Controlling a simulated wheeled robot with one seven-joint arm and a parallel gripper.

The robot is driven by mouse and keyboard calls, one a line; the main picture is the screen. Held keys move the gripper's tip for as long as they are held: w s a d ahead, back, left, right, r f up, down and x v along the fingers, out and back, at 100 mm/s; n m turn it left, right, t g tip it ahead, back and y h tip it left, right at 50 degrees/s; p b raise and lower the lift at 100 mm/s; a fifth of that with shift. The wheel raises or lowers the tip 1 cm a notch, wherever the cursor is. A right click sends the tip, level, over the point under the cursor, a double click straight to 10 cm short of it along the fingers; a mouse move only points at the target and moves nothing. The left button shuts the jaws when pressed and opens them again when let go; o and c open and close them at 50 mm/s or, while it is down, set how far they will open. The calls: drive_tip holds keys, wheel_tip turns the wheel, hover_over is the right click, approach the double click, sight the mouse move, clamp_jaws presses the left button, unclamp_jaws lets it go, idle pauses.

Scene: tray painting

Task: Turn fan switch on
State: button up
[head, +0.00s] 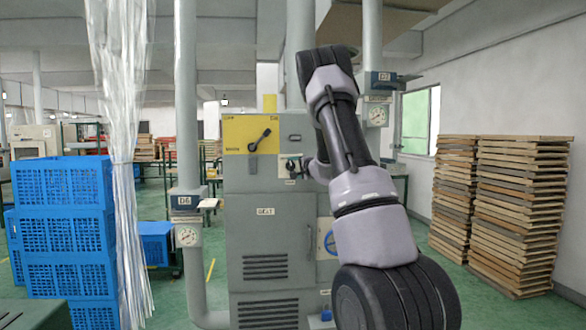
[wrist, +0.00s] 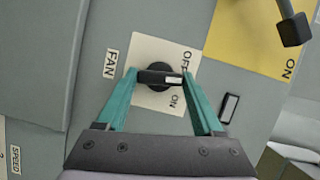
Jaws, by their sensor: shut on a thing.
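The fan switch (wrist: 158,82) is a black rotary knob with a light mark at its right end, on a cream plate (wrist: 150,50) in the wrist view. The plate reads OFF at upper right and ON at lower right, and a FAN label (wrist: 110,63) is beside it. The light mark points right, between the two words. The teal fingers of my gripper (wrist: 160,78) are on either side of the knob, shut on its two ends. In the head view the switch (head: 291,165) is small on the grey cabinet (head: 270,225), with my gripper at it.
A yellow panel (head: 240,128) with a black lever (head: 262,139) is above left of the switch. Pipes with gauges (head: 187,236) flank the cabinet. Blue crates (head: 62,190) stand left, and stacked boards (head: 520,210) stand right.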

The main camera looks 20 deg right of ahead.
drive_tip(key=m+t, duration=0.1)
drive_tip(key=m, duration=0.3)
drive_tip(key=m+t+h, duration=0.1)
drive_tip(key=m, duration=0.2)
drive_tip(key=m+t, duration=0.1)
drive_tip(key=m, duration=0.3)
drive_tip(key=shift+f+m+t+h, duration=0.3)
drive_tip(key=shift+f+t+h, duration=0.1)
drive_tip(key=shift+a, duration=0.1)
drive_tip(key=o, duration=1.4)
drive_tip(key=shift+s, duration=0.1)
drive_tip(key=v, duration=1)
drive_tip(key=shift+s+f, duration=0.15)
drive_tip(key=shift+s, duration=0.1)
